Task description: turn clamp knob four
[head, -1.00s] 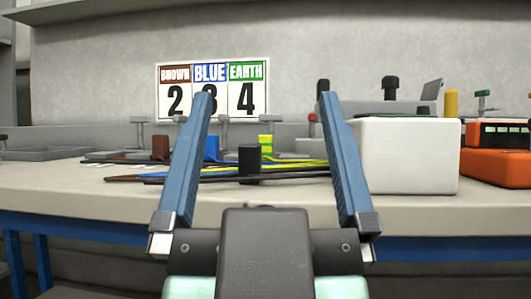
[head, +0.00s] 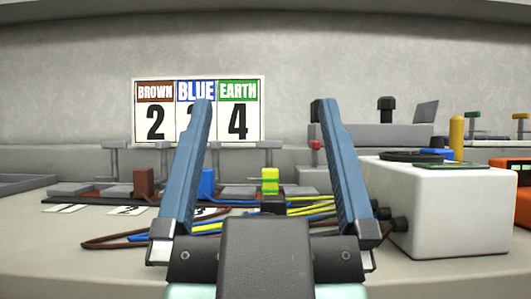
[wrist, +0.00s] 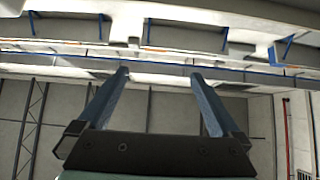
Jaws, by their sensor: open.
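A row of grey T-shaped clamp knobs stands along the back of the bench. A wall sign (head: 238,122) reads brown 2 and earth 4; my left finger partly covers the blue number. My gripper (head: 263,105) is open and empty, its two blue fingers pointing forward and apart from the knobs. In the wrist view my gripper (wrist: 159,75) is also open, with no clamp knob visible there.
A brown plug (head: 144,182), a blue plug (head: 207,183) and a yellow-green plug (head: 270,181) stand before the knobs. Loose coloured cables lie in front. A white box (head: 455,215) stands close to the right finger. An orange box (head: 523,208) is farther right.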

